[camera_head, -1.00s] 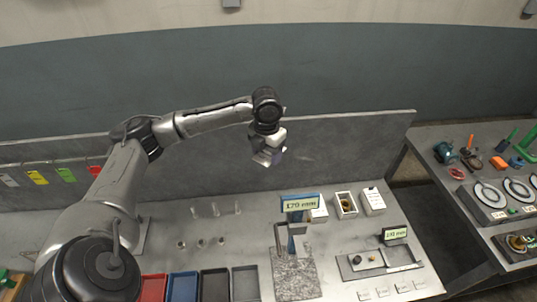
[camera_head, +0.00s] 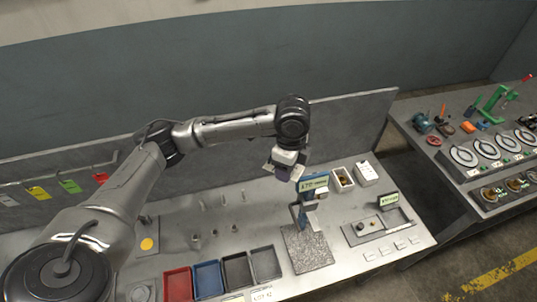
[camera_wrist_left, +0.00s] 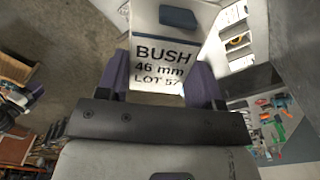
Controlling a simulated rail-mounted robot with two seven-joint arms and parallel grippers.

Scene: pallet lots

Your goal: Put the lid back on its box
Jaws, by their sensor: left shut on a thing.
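My left gripper (camera_head: 286,173) hangs above the bench, left of and higher than the boxes. In the left wrist view its purple fingers (camera_wrist_left: 162,85) are shut on a white lid (camera_wrist_left: 160,58) printed "BUSH 46 mm LOT 57", with a dark blue block on it. An open white box (camera_head: 343,180) with a brass-coloured ring inside stands toward the back of the bench; it also shows in the left wrist view (camera_wrist_left: 237,42). A closed white box (camera_head: 367,174) stands just right of it. The right gripper is out of view.
A measuring stand with a display (camera_head: 314,183) rises between my gripper and the open box. A small tray (camera_head: 372,229) with a second display lies front right. Red, blue and dark trays (camera_head: 236,269) line the front. A grey back panel (camera_head: 345,125) stands behind.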

